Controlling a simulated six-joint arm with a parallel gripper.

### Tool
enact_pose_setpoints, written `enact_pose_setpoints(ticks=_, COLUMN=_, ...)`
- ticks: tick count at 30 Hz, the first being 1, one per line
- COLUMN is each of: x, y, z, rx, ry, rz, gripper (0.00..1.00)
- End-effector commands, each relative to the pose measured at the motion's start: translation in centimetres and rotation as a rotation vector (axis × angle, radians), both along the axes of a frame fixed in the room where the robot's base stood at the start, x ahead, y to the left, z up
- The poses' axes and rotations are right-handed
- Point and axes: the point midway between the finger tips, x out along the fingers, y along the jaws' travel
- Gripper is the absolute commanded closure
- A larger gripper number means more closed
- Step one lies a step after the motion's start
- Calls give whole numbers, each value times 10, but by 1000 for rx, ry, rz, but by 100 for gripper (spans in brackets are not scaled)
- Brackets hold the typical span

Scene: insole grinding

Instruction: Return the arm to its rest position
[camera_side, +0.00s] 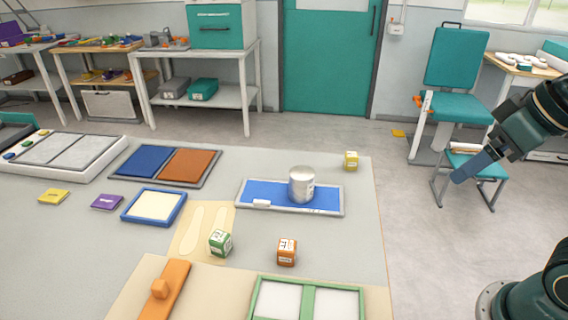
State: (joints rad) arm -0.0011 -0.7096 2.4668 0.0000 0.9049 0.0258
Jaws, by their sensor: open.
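My gripper (472,168) is at the right of the side view, in the air to the right of the table's right edge. It points down and to the left, and nothing shows held in it. Only one blue-grey finger shows clearly from this angle. My base stands at the lower right, partly cut off by the picture edge. The middle of my arm is out of view past the right edge.
A teal chair (458,75) stands behind my gripper.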

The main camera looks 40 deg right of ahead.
Motion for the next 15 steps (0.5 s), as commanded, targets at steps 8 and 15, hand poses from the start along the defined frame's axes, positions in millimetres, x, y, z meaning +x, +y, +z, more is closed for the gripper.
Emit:
enact_pose_setpoints(ticks=8, x=-10, y=0, z=-6, rx=-13, ry=-12, rz=22, gripper=14)
enact_pose_setpoints(ticks=15, x=-10, y=0, z=-6, rx=-12, ry=-12, rz=22, gripper=14)
